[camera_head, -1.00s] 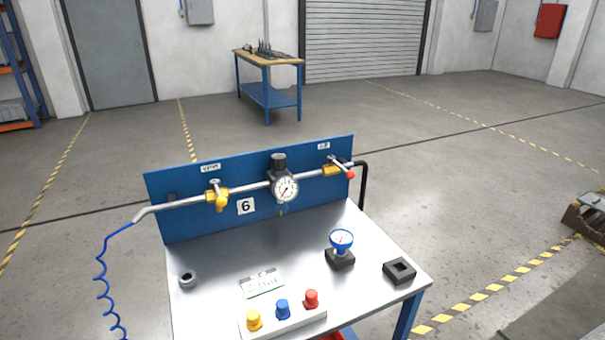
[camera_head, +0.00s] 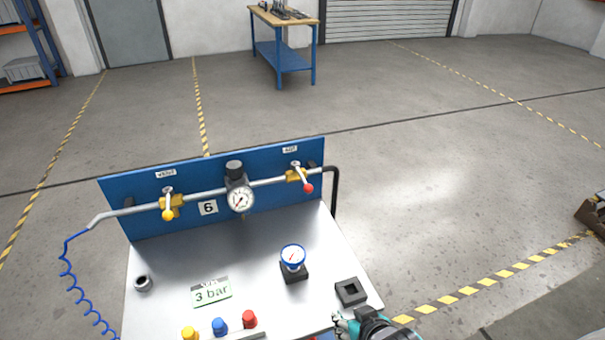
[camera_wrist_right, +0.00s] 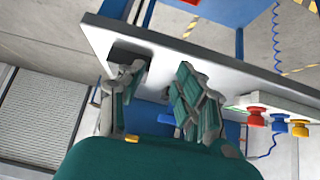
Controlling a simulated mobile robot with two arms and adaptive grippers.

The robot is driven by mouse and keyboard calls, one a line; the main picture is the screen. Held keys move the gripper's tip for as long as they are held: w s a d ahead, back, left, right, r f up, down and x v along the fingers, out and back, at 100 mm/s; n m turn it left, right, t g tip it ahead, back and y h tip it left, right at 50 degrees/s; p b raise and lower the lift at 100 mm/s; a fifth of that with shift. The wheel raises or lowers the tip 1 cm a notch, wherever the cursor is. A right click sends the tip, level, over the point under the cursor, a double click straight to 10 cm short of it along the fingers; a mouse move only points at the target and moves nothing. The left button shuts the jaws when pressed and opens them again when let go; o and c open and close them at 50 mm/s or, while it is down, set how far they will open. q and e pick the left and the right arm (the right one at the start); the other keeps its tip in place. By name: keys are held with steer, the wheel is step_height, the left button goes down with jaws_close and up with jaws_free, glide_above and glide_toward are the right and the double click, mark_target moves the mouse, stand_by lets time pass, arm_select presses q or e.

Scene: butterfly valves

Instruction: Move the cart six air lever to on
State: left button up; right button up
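Cart six has a blue back panel (camera_head: 135,207) with a "6" plate (camera_head: 208,208). A pipe runs along it. The right valve has a brass body (camera_head: 296,175) and a lever with a red knob (camera_head: 308,188), tilted down to the right; the small label above (camera_head: 290,149) seems to read AIR. The left valve's lever has a yellow knob (camera_head: 168,215) and hangs down. My right gripper (camera_head: 345,322) is at the cart's front right corner, well short of the red-knobbed lever. In the right wrist view its fingers (camera_wrist_right: 158,78) are apart and empty. My left gripper is out of view.
On the cart top (camera_head: 190,262) are a blue gauge (camera_head: 293,257), a black square block (camera_head: 350,291), a ring (camera_head: 143,283), a "3 bar" card (camera_head: 211,291) and yellow, blue and red (camera_head: 249,318) buttons. A workbench (camera_head: 283,45) stands behind.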

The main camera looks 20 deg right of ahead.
steer(key=w+r+m+t, duration=0.1)
steer(key=w+r+t, duration=0.35)
steer(key=w, duration=0.35)
steer(key=m+t, duration=0.1)
steer(key=t, duration=0.4)
glide_toward(303, 178)
steer(key=shift+y, duration=0.3)
steer(key=w+p, duration=0.2)
steer(key=w, duration=0.2)
steer(key=w+p, duration=0.1)
steer(key=w, duration=0.4)
steer(key=shift+f+p, duration=0.25)
steer(key=shift+p, duration=0.1)
steer(key=shift+w, duration=0.5)
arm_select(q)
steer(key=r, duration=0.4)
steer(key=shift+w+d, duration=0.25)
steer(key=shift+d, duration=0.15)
arm_select(e)
jaws_close()
